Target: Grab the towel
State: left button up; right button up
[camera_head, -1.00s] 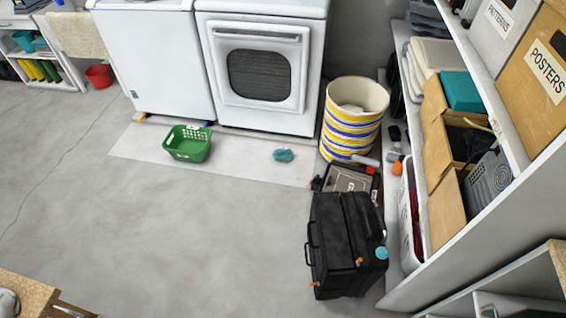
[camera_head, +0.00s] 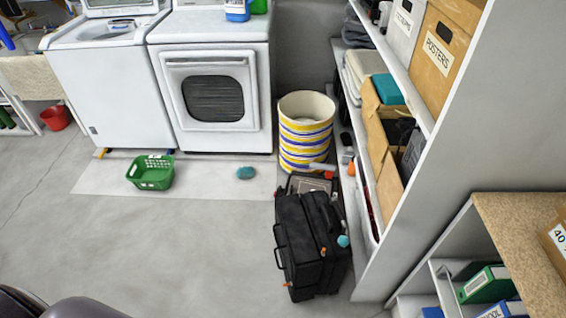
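I cannot tell for sure which thing is the towel. A pale folded stack (camera_head: 364,66), which may be cloth, lies on a shelf of the tall rack at the right. Dark grey folded material (camera_head: 357,27) lies on the shelf above it. A small teal item (camera_head: 246,172) lies on the floor mat in front of the dryer; it is too small to identify. Neither gripper is in view. Dark rounded shapes at the bottom left edge may be parts of my arm.
A black case (camera_head: 308,245) stands on the floor before the rack (camera_head: 425,150). A striped bin (camera_head: 306,135) and green basket (camera_head: 151,172) stand near the washer (camera_head: 105,95) and dryer (camera_head: 212,90). A wooden-topped cabinet (camera_head: 515,235) is at right. The left floor is clear.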

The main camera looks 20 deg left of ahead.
aim_at(244, 172)
jog(key=i+j+z, duration=0.15)
jog(key=j, duration=0.2)
jog(key=i+j+z, duration=0.3)
jog(key=j, duration=0.45)
jog(key=i+j+z, duration=0.15)
jog(key=j, duration=0.25)
jog(key=i+j, duration=0.15)
jog(key=j, duration=0.25)
jog(key=i+j, duration=0.15)
jog(key=j, duration=0.25)
jog(key=i+j, duration=0.15)
jog(key=j, duration=0.25)
jog(key=i+j, duration=0.2)
jog(key=j, duration=0.2)
jog(key=i+j, duration=0.15)
jog(key=j, duration=0.25)
jog(key=i+j, duration=0.15)
jog(key=j, duration=0.25)
